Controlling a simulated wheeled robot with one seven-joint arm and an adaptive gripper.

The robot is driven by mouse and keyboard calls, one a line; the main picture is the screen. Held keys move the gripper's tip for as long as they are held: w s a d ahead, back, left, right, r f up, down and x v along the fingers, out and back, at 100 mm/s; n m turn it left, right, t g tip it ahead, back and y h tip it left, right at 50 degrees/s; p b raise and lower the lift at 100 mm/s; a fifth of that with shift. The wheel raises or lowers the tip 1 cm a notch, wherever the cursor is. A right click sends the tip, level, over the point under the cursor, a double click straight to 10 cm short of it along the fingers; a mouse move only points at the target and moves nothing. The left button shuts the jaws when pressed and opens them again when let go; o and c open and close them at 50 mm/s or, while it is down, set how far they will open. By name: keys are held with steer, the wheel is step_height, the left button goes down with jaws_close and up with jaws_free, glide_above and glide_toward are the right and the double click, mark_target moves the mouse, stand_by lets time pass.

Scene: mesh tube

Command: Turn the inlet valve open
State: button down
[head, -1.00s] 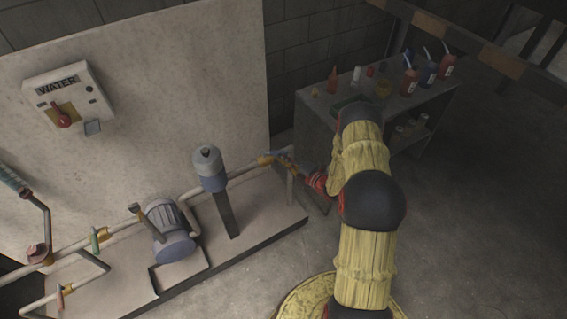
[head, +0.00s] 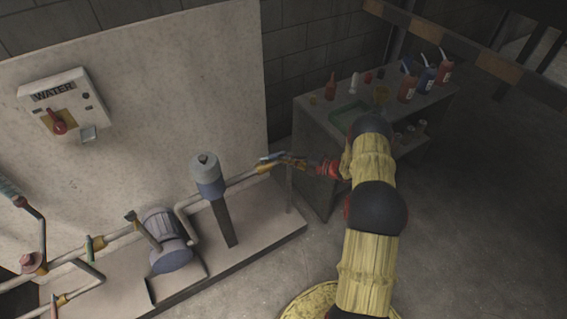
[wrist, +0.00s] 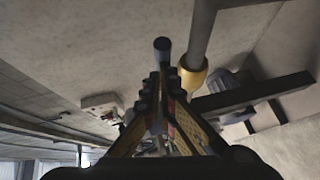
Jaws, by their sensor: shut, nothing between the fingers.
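A valve with a blue lever handle (head: 271,157) and a brass-yellow body (head: 263,168) sits at the right end of the long pipe. No label shows that it is the inlet valve. In the wrist view, the dark blue handle end (wrist: 163,49) stands just beyond my fingertips, and the yellow fitting (wrist: 191,80) lies to the right. My gripper (head: 292,162) is shut and empty, reaching leftward close beside the handle. Whether the fingertips touch the handle cannot be told. The valve's far side is partly hidden.
A grey-topped filter (head: 207,175) and a pump (head: 168,240) stand on the plinth left of the valve. A WATER switch box (head: 62,103) is on the panel. A bench (head: 318,135) with bottles stands behind my arm. Floor at right is clear.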

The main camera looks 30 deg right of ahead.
stand_by(0.4)
steer(key=s+a+p+v, duration=0.1)
steer(key=p+v, duration=0.4)
steer(key=v, duration=0.8)
steer(key=shift+a, duration=0.25)
steer(key=shift+r, duration=0.15)
